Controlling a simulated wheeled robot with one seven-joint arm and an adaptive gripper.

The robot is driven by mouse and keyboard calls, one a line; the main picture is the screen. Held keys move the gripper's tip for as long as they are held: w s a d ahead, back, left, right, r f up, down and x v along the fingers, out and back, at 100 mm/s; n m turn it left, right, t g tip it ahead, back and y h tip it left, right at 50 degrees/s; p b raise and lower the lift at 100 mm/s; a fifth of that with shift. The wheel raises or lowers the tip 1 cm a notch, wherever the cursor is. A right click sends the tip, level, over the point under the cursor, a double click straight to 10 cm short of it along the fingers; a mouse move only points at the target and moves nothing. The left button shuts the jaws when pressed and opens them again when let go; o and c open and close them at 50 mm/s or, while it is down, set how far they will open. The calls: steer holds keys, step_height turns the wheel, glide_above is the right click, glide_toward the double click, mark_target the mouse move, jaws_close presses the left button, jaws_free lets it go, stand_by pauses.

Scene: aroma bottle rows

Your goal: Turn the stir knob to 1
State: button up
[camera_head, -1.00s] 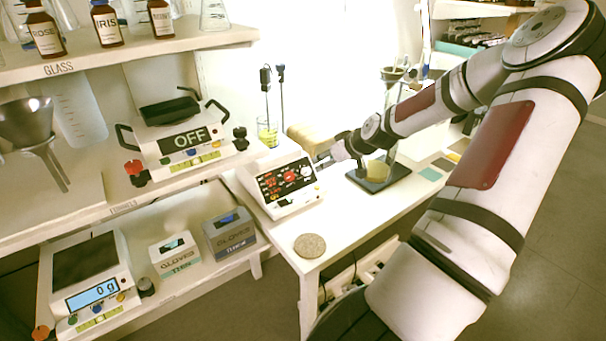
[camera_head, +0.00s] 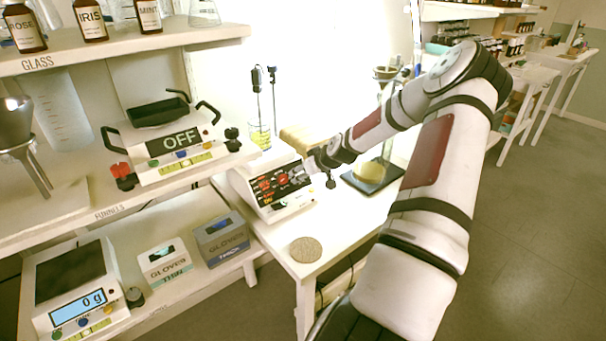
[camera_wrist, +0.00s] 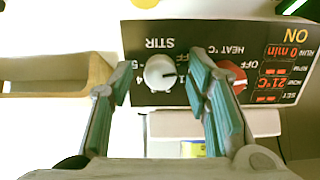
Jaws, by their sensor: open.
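The control box (camera_head: 262,212) stands on the white bench, with a black panel of red readouts and knobs. The wrist view shows the panel (camera_wrist: 215,36) upside down, with the pale grey stir knob (camera_wrist: 158,73) under "STIR" and the red heat knob (camera_wrist: 236,76) beside it. The stir knob's mark seems to point right in that view; some scale digits are hidden. My gripper (camera_wrist: 158,62) is open, one finger on each side of the stir knob in the picture. Contact cannot be told. In the head view my gripper (camera_head: 312,166) is at the panel's right side, covering part of it.
A dark-based stand (camera_head: 372,179) with a yellow item is right of the box. A round cork mat (camera_head: 305,249) lies in front. A beaker (camera_head: 260,137) is behind. A shelf with an "OFF" device (camera_head: 172,147) is left.

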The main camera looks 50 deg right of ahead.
jaws_close()
steer(key=m+p, duration=0.2)
steer(key=shift+s+r+m, duration=0.1)
steer(key=shift+m, duration=0.2)
steer(key=shift+m+y+p, duration=0.3)
steer(key=shift+m+p, duration=1.2)
steer(key=shift+m, duration=0.9)
jaws_free()
